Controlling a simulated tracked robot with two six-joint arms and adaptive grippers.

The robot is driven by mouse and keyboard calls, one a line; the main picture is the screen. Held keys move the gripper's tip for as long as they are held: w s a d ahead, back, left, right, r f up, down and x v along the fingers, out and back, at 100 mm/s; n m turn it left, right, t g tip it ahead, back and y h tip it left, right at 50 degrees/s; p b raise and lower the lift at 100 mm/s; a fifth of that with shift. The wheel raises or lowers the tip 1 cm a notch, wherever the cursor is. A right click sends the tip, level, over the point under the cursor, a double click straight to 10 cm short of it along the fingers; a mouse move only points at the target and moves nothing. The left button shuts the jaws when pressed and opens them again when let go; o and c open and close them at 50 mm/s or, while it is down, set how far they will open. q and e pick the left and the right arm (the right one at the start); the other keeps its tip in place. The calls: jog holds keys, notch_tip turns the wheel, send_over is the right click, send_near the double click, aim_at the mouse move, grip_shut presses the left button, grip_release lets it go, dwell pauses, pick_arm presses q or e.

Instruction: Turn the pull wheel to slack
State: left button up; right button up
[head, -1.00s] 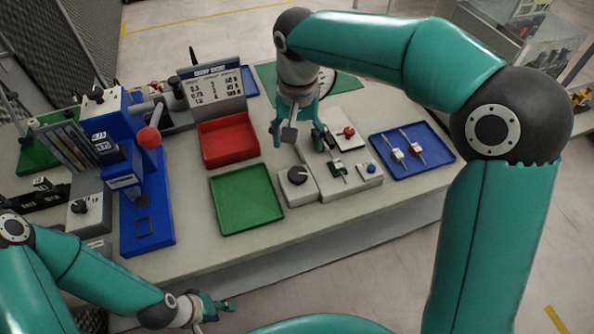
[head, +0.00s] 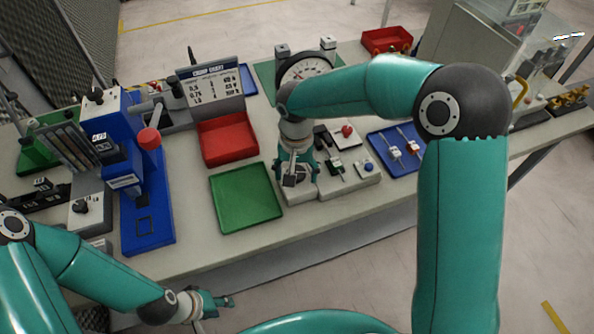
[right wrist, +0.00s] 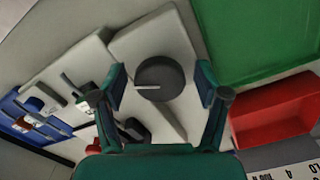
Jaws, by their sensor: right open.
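The pull wheel, a dark round knob with a pale pointer line, shows in the right wrist view (right wrist: 170,75) on a light grey block (right wrist: 178,40). Its line points to the left in that view. My right gripper (right wrist: 161,88) is open, with one finger on either side of the wheel and a gap to each. In the head view my right gripper (head: 296,172) is over the block (head: 300,196) and hides the wheel. My left gripper (head: 220,301) is in front of the bench, away from the wheel; its finger opening is unclear.
A green tray (head: 246,197) and a red bin (head: 227,139) lie left of the block. A blue tray (head: 383,140) with small tools lies right. A blue press with a red ball handle (head: 149,138) stands farther left. A round gauge (head: 304,68) stands behind.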

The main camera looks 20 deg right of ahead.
jog(key=c, duration=1.2)
